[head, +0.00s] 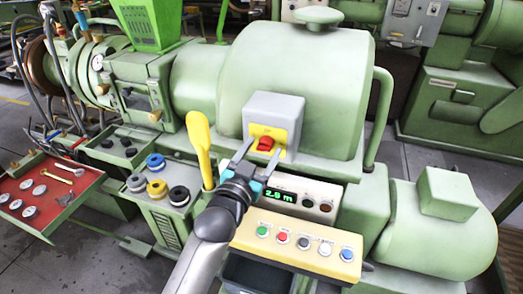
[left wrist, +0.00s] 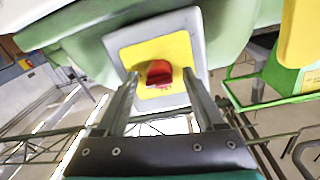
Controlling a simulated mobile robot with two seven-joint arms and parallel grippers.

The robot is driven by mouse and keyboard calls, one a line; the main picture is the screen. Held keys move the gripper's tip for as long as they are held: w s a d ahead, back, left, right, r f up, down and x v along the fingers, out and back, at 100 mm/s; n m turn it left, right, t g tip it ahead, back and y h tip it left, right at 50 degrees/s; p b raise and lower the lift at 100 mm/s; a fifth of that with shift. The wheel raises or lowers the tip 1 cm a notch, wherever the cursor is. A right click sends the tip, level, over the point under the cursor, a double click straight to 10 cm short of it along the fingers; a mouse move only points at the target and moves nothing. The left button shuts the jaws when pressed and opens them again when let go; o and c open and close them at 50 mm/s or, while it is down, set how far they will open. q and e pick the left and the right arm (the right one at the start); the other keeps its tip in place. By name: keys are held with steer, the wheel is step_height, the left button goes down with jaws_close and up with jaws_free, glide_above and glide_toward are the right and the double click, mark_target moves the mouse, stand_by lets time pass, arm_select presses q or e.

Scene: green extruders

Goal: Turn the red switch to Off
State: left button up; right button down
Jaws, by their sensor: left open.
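The red switch (head: 265,144) sits on a yellow plate on a grey box (head: 273,109) fixed to the front of the green machine. My left gripper (head: 257,147) is open, with its two fingers pointing at the switch, one toward each side of it. In the left wrist view, the red switch (left wrist: 159,73) shows between the fingertips (left wrist: 160,75), on its yellow plate (left wrist: 150,50). The fingers look apart from the knob; whether they touch the plate I cannot tell. The switch's lettering is too small to read. My right gripper is not in view.
A yellow lever (head: 200,140) stands just left of my left gripper. Below are a green display (head: 279,195) and a yellow button panel (head: 296,243). A red tray (head: 50,190) with tools is at far left. A green side handle (head: 380,115) stands to the right.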

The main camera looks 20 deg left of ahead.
arm_select(q)
jaws_close()
stand_by(0.6)
